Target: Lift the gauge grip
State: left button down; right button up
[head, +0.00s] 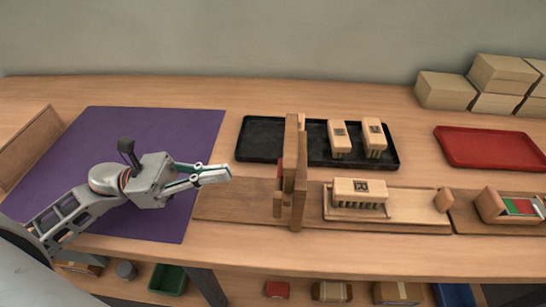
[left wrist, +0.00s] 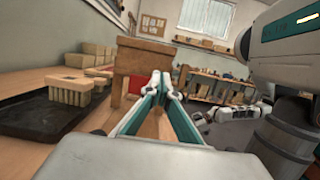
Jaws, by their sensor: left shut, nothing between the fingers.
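The upright wooden gauge (head: 301,185) stands on the long wooden base (head: 235,200). I cannot clearly tell its grip from its other wooden pieces. My left gripper (head: 229,174) is shut and empty, left of the gauge and apart from it, with its fingers pointing towards it. In the left wrist view, the shut fingertips (left wrist: 161,78) show in front of a wooden upright (left wrist: 143,58), probably the gauge. A brush block (head: 360,190) with bristle tufts lies right of the gauge. What looks like my right gripper (left wrist: 235,113) shows small at the right; its fingers are unclear.
A black tray (head: 260,150) with two tufted blocks (head: 340,137) (head: 373,137) lies behind the gauge. A purple mat (head: 180,125) lies under my left arm. A red tray (head: 490,148), stacked boxes (head: 445,90) and a small box with red and green (head: 492,207) are at the right.

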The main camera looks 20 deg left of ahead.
pick_arm(q)
jog(key=shift+s, duration=0.1)
pick_arm(e)
jog(key=shift+s+f, duration=0.1)
jog(key=shift+s, duration=0.15)
pick_arm(q)
jog(key=p, duration=0.2)
send_near(290, 158)
jog(key=w+d+f, duration=0.2)
jog(key=w+d, duration=0.1)
jog(key=d, duration=0.1)
jog(key=shift+d, duration=0.8)
pick_arm(e)
jog(key=shift+s+d+f, duration=0.15)
jog(key=shift+s+d, duration=0.15)
jog(key=shift+s, duration=0.1)
pick_arm(q)
jog(key=shift+r, duration=0.1)
pick_arm(e)
jog(key=shift+w, duration=0.2)
